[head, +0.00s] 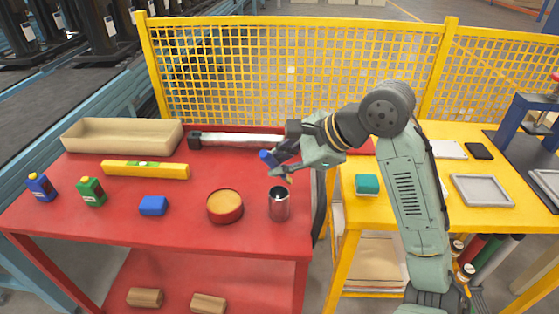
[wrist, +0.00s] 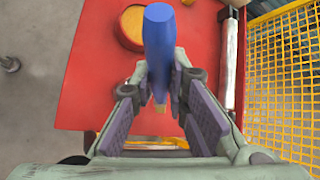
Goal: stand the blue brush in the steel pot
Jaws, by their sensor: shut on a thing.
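The blue brush (head: 267,158) is held in my gripper (head: 281,162), tilted, its blue end up and to the left. In the wrist view the brush (wrist: 158,45) lies between the fingers of my gripper (wrist: 161,82), with a small tan end showing between the pads. The steel pot (head: 279,208) stands upright at the right front of the red table. My gripper is shut on the brush, above and slightly behind the pot's rim in the head view. The height gap is hard to judge. I cannot make out the pot in the wrist view.
A red tin with an ochre top (head: 225,207) stands just left of the pot. A blue block (head: 153,205), a yellow level (head: 145,170), two bottles and a beige tray (head: 122,136) are farther left. A yellow mesh fence (head: 290,70) rises behind the red table (head: 180,233).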

